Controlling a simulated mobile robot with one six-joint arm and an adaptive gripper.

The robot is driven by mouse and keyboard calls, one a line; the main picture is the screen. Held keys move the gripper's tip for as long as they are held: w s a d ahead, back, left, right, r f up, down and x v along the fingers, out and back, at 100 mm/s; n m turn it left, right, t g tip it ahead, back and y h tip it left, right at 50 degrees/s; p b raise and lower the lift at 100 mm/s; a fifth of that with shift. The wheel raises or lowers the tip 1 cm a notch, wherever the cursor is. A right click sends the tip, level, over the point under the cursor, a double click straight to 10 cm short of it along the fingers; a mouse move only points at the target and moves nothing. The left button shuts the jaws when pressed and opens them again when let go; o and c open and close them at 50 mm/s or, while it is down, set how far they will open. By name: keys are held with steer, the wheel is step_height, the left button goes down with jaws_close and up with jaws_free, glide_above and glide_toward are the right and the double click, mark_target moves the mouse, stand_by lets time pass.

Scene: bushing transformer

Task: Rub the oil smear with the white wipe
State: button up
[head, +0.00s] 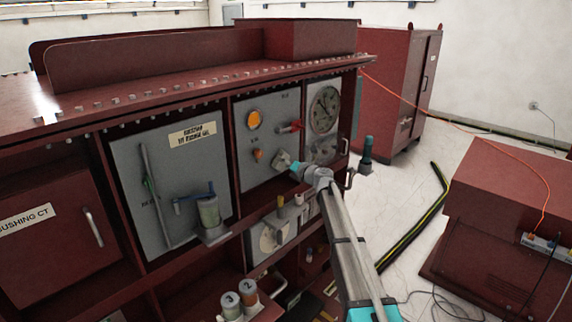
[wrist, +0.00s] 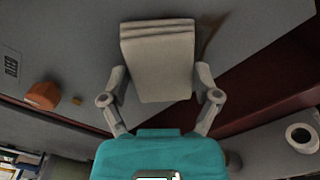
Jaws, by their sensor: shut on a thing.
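My gripper (wrist: 160,92) is shut on the white wipe (wrist: 158,50), a folded pale pad held between the two fingers. In the head view, my gripper (head: 294,166) is at the grey middle panel of the red transformer cabinet, with the wipe (head: 281,160) close to the panel face. I cannot tell whether the wipe touches it. A brown oil smear (wrist: 209,34) shows on the grey panel in the wrist view, just right of the wipe's upper part. The wipe may hide part of it. I cannot make out the smear in the head view.
An orange knob (head: 257,154) is left of the wipe, also in the wrist view (wrist: 43,95). A red-handled valve (head: 290,127) is above my gripper. Round gauges (head: 324,110) are at right. A ledge with small fittings (head: 299,198) lies below.

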mark_target(291, 154)
steer(key=shift+w+d, duration=0.5)
steer(key=shift+w, duration=0.3)
steer(key=shift+w+d, duration=0.5)
steer(key=shift+w, duration=0.25)
steer(key=shift+w+d, duration=0.1)
steer(key=shift+w+d, duration=1.15)
steer(key=shift+w, duration=0.2)
steer(key=shift+a, duration=0.15)
steer(key=shift+s+a, duration=0.6)
steer(key=shift+s, duration=0.15)
steer(key=shift+s+a, duration=0.55)
steer(key=shift+s, duration=0.2)
steer(key=shift+s, duration=0.15)
